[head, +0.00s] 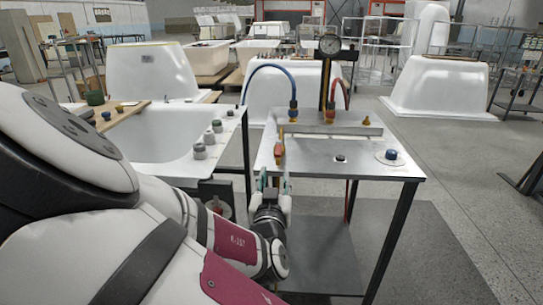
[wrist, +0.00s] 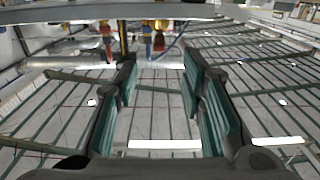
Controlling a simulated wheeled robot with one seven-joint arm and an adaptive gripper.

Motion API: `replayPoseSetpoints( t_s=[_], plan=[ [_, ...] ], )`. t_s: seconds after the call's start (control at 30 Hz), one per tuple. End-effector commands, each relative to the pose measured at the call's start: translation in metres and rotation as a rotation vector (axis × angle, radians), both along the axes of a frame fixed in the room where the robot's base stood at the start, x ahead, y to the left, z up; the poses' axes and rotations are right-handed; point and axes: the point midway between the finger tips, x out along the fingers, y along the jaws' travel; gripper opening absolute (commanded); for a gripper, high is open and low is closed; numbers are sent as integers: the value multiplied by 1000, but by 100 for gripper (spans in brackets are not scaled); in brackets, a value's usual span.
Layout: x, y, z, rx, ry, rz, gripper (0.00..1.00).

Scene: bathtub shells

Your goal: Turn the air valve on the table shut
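The air valve (head: 279,148), with an orange-red lever and brass body, hangs at the left front of the metal manifold block on the table (head: 350,166). The lever looks roughly upright in the head view. My gripper (head: 274,179) is at the table's front left edge, just in front of and below the lever, apart from it. In the wrist view my gripper (wrist: 160,72) has its two green-padded fingers spread, with nothing between them. Red and brass fittings (wrist: 160,40) show beyond the fingertips at the top; which one is the valve is unclear.
A blue hose (head: 270,68), a red hose (head: 340,83) and a round gauge (head: 330,44) rise from the manifold. A tub shell with several knobs (head: 213,134) stands left.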

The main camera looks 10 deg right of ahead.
Motion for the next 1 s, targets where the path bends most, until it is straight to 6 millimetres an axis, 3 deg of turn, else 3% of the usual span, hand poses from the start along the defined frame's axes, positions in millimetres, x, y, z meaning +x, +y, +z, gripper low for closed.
replayPoseSetpoints(
  t_s=[0.6, 1.0],
  plan=[
    [104, -35, -1, 1, 2, -3, 37],
    [121, -40, 0, 1, 4, -2, 37]
  ],
)
